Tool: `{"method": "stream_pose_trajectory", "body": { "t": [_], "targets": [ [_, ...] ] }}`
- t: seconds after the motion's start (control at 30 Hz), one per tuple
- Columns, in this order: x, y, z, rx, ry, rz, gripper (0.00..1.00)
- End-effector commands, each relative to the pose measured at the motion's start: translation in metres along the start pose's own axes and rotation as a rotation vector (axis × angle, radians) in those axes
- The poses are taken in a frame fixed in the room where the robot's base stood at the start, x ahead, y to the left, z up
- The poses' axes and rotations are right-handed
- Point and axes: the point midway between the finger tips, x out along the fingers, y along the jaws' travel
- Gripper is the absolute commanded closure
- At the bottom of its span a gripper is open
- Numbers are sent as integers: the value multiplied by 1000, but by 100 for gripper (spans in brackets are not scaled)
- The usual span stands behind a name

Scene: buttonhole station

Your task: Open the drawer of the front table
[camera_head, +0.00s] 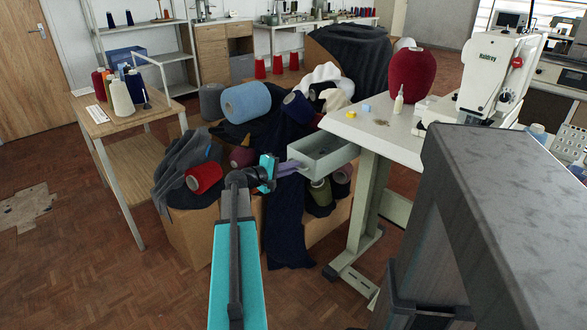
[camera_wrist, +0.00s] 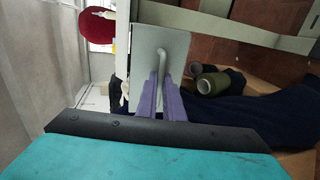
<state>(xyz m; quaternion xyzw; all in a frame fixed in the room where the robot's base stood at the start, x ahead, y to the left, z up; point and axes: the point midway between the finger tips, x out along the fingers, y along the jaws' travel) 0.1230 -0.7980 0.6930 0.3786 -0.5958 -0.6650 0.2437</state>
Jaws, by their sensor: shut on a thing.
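The grey-green drawer (camera_head: 330,158) sticks out from under the white top of the front table (camera_head: 405,133), and its inside shows from above in the head view. It looks empty. In the wrist view the drawer's pale front panel (camera_wrist: 147,42) carries a bent grey handle (camera_wrist: 161,58). My gripper (camera_head: 290,168) is at the drawer front, left of the table. Its purple fingers (camera_wrist: 161,84) stand either side of the handle and are shut on it. The handle is hidden in the head view.
A heap of dark cloth and yarn cones (camera_head: 246,102) in cardboard boxes (camera_head: 188,235) lies behind and below the drawer. A sewing machine (camera_head: 493,75) and a red cone (camera_head: 412,74) stand on the table. Wooden floor (camera_head: 100,280) is free at the left.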

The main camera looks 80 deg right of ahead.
Motion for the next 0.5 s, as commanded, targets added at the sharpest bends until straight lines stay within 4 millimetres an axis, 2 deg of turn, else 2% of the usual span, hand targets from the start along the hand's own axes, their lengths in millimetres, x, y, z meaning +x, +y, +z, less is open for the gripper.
{"method": "stream_pose_trajectory", "body": {
  "t": [0.03,0.1,0.13,0.5],
  "targets": [
    [-1,4,-5,-1,12,7,88],
    [0,4,-4,0,9,7,76],
    [1,4,-3,0,8,6,75],
    [0,2,0,0,3,3,75]
  ]
}}
